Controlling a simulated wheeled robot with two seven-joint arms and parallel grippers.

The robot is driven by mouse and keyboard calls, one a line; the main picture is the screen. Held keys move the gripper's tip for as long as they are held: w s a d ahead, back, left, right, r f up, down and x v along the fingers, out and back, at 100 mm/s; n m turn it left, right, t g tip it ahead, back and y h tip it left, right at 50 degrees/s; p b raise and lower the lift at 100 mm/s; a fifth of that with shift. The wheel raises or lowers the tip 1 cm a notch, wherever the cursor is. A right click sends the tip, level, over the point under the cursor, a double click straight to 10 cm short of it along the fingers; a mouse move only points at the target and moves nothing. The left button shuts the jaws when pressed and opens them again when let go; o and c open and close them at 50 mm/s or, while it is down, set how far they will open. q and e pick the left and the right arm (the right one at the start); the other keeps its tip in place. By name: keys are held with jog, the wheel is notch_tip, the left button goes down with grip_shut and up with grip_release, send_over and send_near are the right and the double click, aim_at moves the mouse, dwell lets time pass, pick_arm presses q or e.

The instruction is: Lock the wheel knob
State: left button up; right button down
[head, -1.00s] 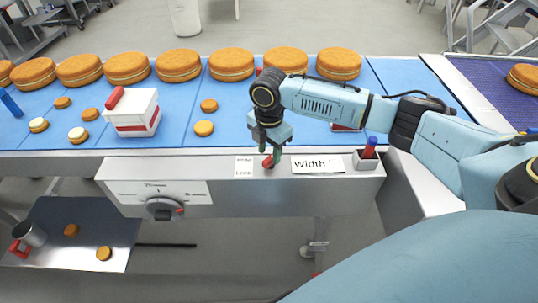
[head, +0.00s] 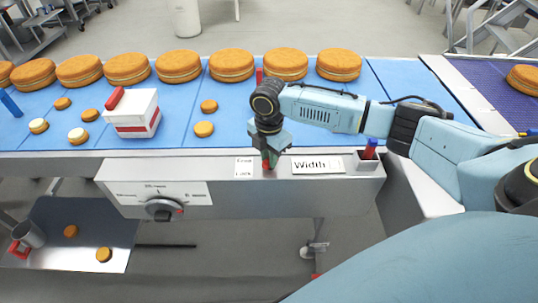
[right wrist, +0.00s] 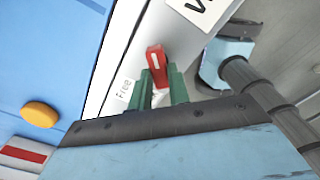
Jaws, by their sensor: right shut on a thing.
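A small red lever (right wrist: 155,60) with a white mark stands on the grey front ledge beside a white label (head: 243,167) that reads Free and Lock. My right gripper (head: 268,160) points down at the ledge. In the right wrist view its green fingers (right wrist: 160,88) are shut on the red lever, one on each side. The lever mostly hides behind the fingers in the head view. A black round knob (head: 164,208) with a red mark sits on the front panel, lower left of the lever. My left gripper is not in view.
A Width sign (head: 318,165) and a small grey holder (head: 366,161) with a red and blue item stand right of the lever. The blue conveyor (head: 230,112) behind carries several orange rounds and a white and red box (head: 133,113). A tray (head: 85,225) sits lower left.

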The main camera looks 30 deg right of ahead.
jog(key=m+p, duration=0.2)
jog(key=p, duration=0.2)
jog(key=m+p, duration=0.3)
jog(key=p, duration=0.1)
jog(key=shift+w+r+m, duration=0.1)
jog(key=shift+r+m, duration=0.1)
jog(key=shift+m, duration=0.1)
jog(key=shift+w+f+m+p, duration=0.1)
jog(key=shift+f+m+p, duration=0.05)
jog(key=shift+m+p, duration=1.35)
jog(key=shift+m, duration=0.3)
jog(key=c, duration=1.3)
grip_release()
notch_tip(320, 180, up, 13)
jog(key=shift+r, duration=0.15)
